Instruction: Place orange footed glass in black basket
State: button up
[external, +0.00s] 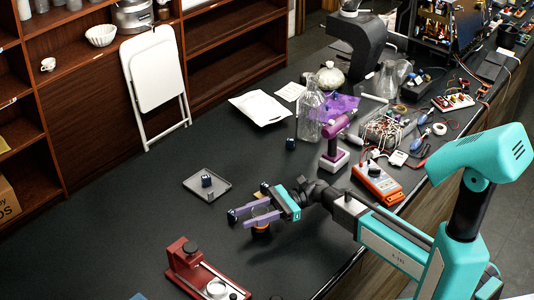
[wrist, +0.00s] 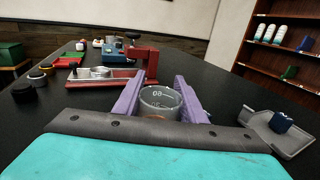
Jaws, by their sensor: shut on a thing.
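My gripper (external: 240,218) has its two purple fingers shut on the footed glass (external: 262,215), just above the black tabletop. The glass is clear, with an orange foot (external: 261,231) below the fingers. In the wrist view the clear glass (wrist: 160,100) with its white markings stands between the fingers, rim up; its foot is mostly hidden. I cannot tell whether the foot touches the table. No black basket can be made out for certain; a small dark container (external: 508,36) stands at the far right of the bench.
A grey tray (external: 218,194) with a dark blue cube lies behind my gripper. A red stand (external: 185,262) is in front. A glass bottle (external: 311,112), a purple device (external: 334,140) and an orange meter (external: 377,182) crowd the right side. The tabletop left of the tray is clear.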

aim_at(267, 210)
jog(key=shift+f+b, duration=0.5)
jog(key=shift+b, duration=0.25)
jog(key=o, duration=1.1)
jog(key=shift+r+p, duration=0.3)
jog(key=shift+p, duration=0.15)
jog(key=shift+r+p, duration=0.45)
jog(key=shift+p, duration=0.3)
jog(key=b+v, duration=0.3)
jog(key=v, duration=0.9)
jog(key=shift+f+b, duration=0.15)
jog(key=shift+b, duration=0.2)
